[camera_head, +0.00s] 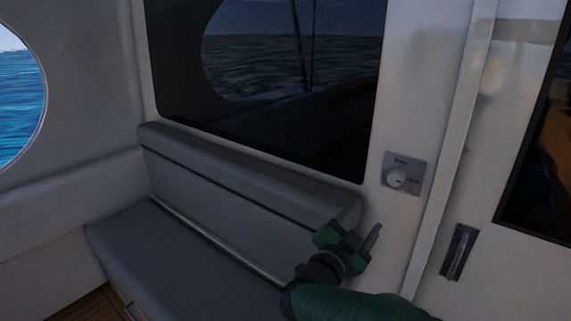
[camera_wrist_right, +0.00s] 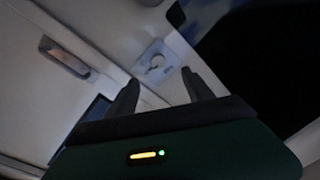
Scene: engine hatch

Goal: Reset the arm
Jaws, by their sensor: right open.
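My right gripper (camera_head: 352,235) is in the lower right of the head view, in front of the right end of the grey bench. Its two fingers are apart and nothing is between them. In the right wrist view the open fingers (camera_wrist_right: 163,88) point towards the pale wall, with a gap between them. My green right forearm comes in from the bottom edge of the head view. My left gripper does not show in either view.
A recessed handle (camera_head: 459,254) is on the door at right. A cushioned bench (camera_head: 190,255) stands below a dark window (camera_head: 270,80).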

